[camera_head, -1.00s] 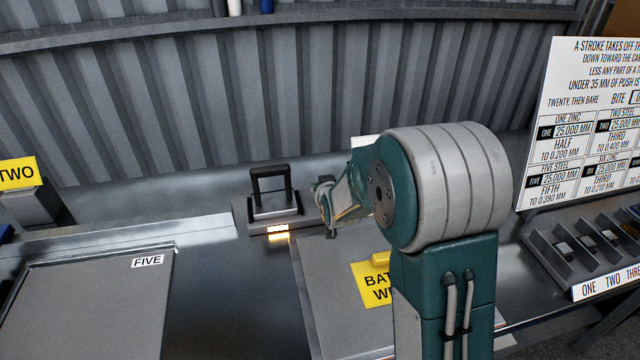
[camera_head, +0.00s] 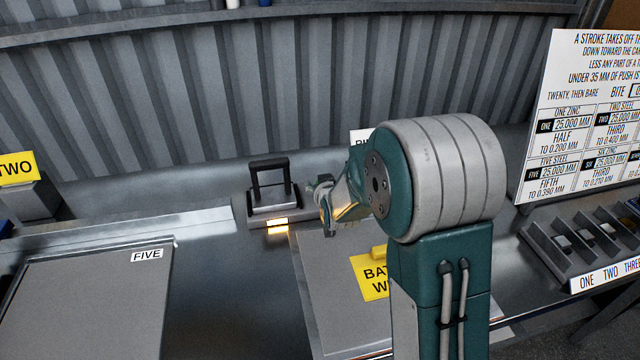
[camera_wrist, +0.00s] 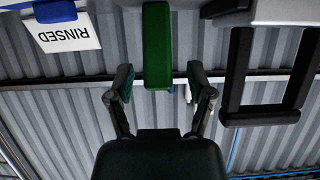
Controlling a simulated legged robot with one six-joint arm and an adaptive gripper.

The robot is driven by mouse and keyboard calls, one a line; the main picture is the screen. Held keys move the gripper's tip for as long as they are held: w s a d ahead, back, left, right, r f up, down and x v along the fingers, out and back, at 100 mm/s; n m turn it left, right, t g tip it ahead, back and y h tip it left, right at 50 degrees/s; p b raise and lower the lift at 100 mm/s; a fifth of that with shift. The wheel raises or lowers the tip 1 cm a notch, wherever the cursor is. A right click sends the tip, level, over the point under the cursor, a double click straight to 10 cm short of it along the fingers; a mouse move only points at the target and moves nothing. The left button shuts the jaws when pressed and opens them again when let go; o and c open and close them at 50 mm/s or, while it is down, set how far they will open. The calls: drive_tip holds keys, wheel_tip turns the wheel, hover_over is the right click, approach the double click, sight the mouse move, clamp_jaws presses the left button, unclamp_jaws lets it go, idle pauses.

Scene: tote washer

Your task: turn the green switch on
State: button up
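The green switch shows in the wrist view as a long green bar (camera_wrist: 157,45) coming down from the top edge. In the head view I cannot make it out; my arm covers that area. My gripper (camera_wrist: 158,82) is open, with one dark finger on each side of the bar's lower end and a gap on both sides. In the head view my gripper (camera_head: 323,207) is beside a black handle on a grey base, to its right.
The black U-shaped handle (camera_head: 270,178) stands close to my gripper, with a lit lamp (camera_head: 277,222) on its base. It also shows in the wrist view (camera_wrist: 262,118). A white RINSED sign (camera_wrist: 68,33) appears upside down there. A ribbed wall (camera_head: 180,100) stands behind.

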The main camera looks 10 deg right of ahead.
drive_tip(key=shift+r, duration=0.1)
drive_tip(key=shift+s+r, duration=0.2)
drive_tip(key=v, duration=1.1)
drive_tip(key=shift+s, duration=0.25)
drive_tip(key=s+r+g, duration=0.3)
drive_tip(key=s+r, duration=0.1)
drive_tip(key=s, duration=0.8)
drive_tip(key=s+r+g, duration=0.4)
drive_tip(key=s, duration=0.9)
drive_tip(key=shift+g, duration=0.3)
